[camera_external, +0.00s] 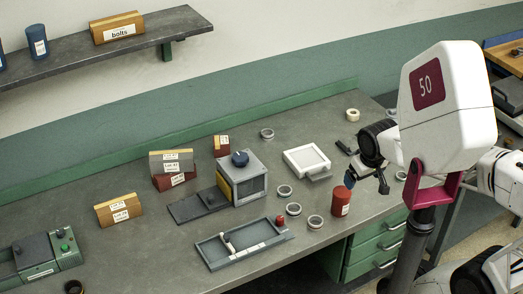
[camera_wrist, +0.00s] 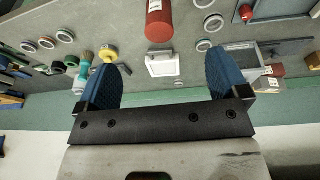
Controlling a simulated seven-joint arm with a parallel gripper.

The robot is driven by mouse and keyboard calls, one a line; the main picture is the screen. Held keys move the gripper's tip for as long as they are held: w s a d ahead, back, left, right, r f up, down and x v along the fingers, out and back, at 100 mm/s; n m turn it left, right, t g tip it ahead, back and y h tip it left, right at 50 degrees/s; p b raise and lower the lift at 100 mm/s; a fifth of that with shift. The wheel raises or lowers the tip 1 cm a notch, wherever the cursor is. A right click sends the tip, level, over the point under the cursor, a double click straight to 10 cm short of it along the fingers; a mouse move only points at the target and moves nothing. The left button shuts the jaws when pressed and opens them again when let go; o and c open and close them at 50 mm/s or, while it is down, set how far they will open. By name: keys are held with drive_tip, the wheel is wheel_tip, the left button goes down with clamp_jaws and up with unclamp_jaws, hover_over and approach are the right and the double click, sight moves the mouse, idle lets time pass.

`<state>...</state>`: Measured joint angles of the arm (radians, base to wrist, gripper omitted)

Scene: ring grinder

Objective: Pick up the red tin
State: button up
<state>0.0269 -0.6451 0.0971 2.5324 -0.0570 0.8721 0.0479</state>
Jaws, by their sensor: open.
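The red tin (camera_external: 341,201) stands upright near the front right edge of the bench in the external view. It has a pale label on its side. In the wrist view the red tin (camera_wrist: 158,22) is at the top middle, beyond the fingertips and cut by the frame's top edge. My gripper (camera_external: 368,180) is above the bench, just right of the tin and apart from it. In the wrist view its blue fingers (camera_wrist: 160,75) are spread wide with nothing between them.
A white square tray (camera_external: 307,160) lies behind the tin. Several metal rings (camera_external: 293,209) lie left of it. A grey grinder box (camera_external: 250,183) and a shallow tray (camera_external: 215,252) with a small red piece (camera_external: 280,220) are further left. Green drawers (camera_external: 372,246) are under the bench.

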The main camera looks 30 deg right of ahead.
drive_tip(key=w+d+f+t+h, duration=0.2)
drive_tip(key=w+d+f+t, duration=0.2)
drive_tip(key=d, duration=0.2)
drive_tip(key=n+t+y, duration=0.3)
drive_tip(key=t+y, duration=0.2)
drive_tip(key=t, duration=0.1)
approach(345, 193)
drive_tip(key=d+x, duration=0.1)
drive_tip(key=x, duration=0.2)
drive_tip(key=shift+w+a, duration=0.25)
drive_tip(key=shift+a, duration=0.2)
drive_tip(key=shift+w, duration=0.1)
drive_tip(key=shift+x, duration=1.2)
drive_tip(key=shift+a, duration=0.1)
drive_tip(key=shift+x, duration=2.55)
drive_tip(key=shift+f, duration=0.1)
